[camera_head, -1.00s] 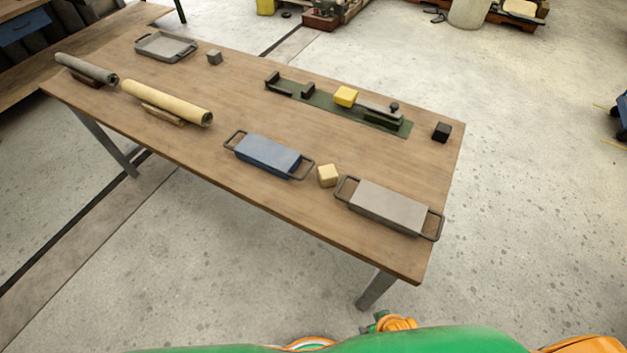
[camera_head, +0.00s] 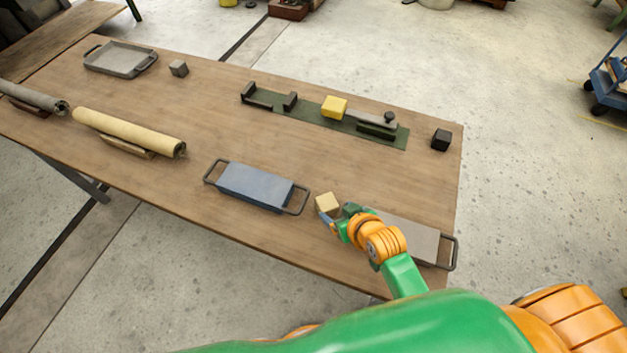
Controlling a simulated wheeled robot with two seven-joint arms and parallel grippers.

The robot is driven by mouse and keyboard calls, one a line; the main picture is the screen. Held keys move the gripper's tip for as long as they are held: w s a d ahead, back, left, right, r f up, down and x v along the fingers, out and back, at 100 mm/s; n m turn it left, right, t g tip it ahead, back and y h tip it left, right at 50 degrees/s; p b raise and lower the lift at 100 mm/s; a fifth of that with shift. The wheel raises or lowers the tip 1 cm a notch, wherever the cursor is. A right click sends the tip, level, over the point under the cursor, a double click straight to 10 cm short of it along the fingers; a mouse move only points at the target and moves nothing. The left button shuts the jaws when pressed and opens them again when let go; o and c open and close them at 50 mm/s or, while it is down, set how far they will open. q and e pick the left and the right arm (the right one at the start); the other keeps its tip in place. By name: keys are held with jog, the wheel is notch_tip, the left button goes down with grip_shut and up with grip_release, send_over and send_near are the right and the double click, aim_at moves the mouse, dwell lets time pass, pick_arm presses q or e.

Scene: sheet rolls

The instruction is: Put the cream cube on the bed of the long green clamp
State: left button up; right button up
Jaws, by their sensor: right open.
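The cream cube (camera_head: 326,202) sits on the wooden table near its front edge, between the blue block with handles and the grey block with handles. My right gripper (camera_head: 336,214) is open, right at the cube's near right side; it hides part of the cube's lower edge, and I cannot tell whether it touches. The long green clamp (camera_head: 311,117) lies toward the back right of the table, with black brackets at its left and a grey bar with a dark knob at its right. A yellow cube (camera_head: 334,106) sits on it near the middle. My left gripper is not in view.
The blue block (camera_head: 255,184) is left of the cube; the grey block (camera_head: 415,237) is right, partly behind my right arm. A black cube (camera_head: 440,139), a grey cube (camera_head: 179,68), a tray (camera_head: 121,60) and two rolls (camera_head: 130,131) also lie there. The table's middle is clear.

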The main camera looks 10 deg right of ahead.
aim_at(328, 203)
jog(key=shift+w+a+f, duration=0.15)
jog(key=shift+w, duration=0.45)
jog(key=shift+w+a+f, duration=0.1)
jog(key=shift+w, duration=0.45)
jog(key=shift+w+f, duration=0.25)
jog(key=shift+s+f, duration=0.1)
jog(key=shift+f, duration=0.05)
jog(key=shift+a+f+b, duration=0.2)
jog(key=shift+f+b, duration=0.1)
jog(key=shift+f, duration=0.05)
jog(key=x, duration=0.3)
jog(key=shift+w+a+f+b, duration=0.1)
jog(key=shift+w+b, duration=0.25)
jog(key=shift+w, duration=0.1)
jog(key=shift+s, duration=0.25)
jog(key=c, duration=1.1)
jog(key=shift+w, duration=0.15)
jog(key=shift+c, duration=0.6)
